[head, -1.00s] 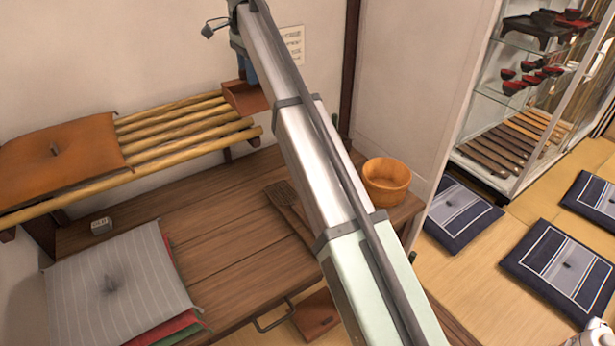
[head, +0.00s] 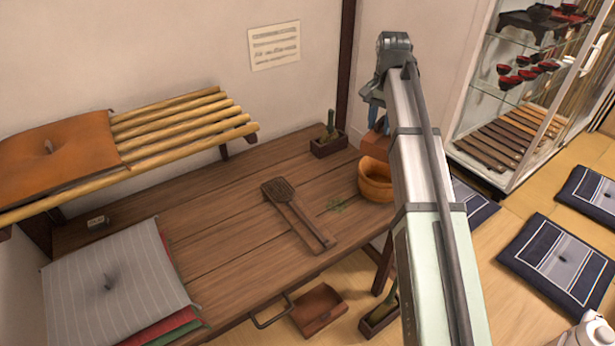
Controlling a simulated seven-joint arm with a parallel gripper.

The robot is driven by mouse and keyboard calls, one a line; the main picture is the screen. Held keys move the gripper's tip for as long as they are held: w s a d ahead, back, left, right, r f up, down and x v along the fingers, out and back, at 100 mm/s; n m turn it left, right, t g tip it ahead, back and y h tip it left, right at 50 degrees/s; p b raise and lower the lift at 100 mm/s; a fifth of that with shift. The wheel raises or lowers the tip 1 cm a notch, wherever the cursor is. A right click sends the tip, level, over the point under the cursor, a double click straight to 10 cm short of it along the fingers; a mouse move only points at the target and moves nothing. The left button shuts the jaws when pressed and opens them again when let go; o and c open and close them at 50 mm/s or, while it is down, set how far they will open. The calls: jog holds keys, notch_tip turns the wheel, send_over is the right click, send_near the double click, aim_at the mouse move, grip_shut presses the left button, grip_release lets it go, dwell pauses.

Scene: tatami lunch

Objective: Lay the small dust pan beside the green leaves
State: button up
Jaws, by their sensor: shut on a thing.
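The small dust pan (head: 376,146), reddish brown, hangs at my gripper (head: 379,124) in the head view, above and behind the wooden tub. My arm hides its right part. My gripper is shut on it; only a bluish bit of the fingers shows left of the arm. The green leaves (head: 337,206) are a small flat sprig on the table (head: 215,220), left of the tub. The pan is up and to the right of the leaves in the picture, apart from them.
A wooden tub (head: 374,183) stands right of the leaves and a long-handled slatted wooden tool (head: 296,213) lies to their left. A dark box with a green item (head: 328,145) stands at the back. A larger brown pan (head: 318,307) lies below the front edge.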

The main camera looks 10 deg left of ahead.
aim_at(379, 142)
jog(key=shift+n, duration=0.6)
jog(key=d+f, duration=0.1)
jog(key=s+d+f, duration=0.2)
jog(key=d, duration=0.1)
jog(key=shift+n, duration=0.7)
jog(key=a+f, duration=0.1)
jog(key=w+a+f, duration=0.1)
jog(key=a+f, duration=0.1)
jog(key=shift+w+a+f, duration=0.2)
jog(key=shift+w+f, duration=0.05)
jog(key=shift+f, duration=0.05)
jog(key=w+a+f+m, duration=0.2)
jog(key=w+a+f, duration=0.3)
jog(key=a, duration=0.4)
jog(key=w+a+f+m, duration=0.2)
jog(key=w+a, duration=0.4)
jog(key=a, duration=0.2)
jog(key=w+a+f+m, duration=0.35)
jog(key=w+a, duration=0.25)
jog(key=a, duration=0.3)
jog(key=shift+n, duration=0.35)
jog(key=shift+s+f, duration=0.15)
jog(key=shift+f, duration=2.4)
jog(key=shift+s+f, duration=0.1)
jog(key=shift+f, duration=2.45)
jog(key=shift+f, duration=0.1)
jog(key=o, duration=1.1)
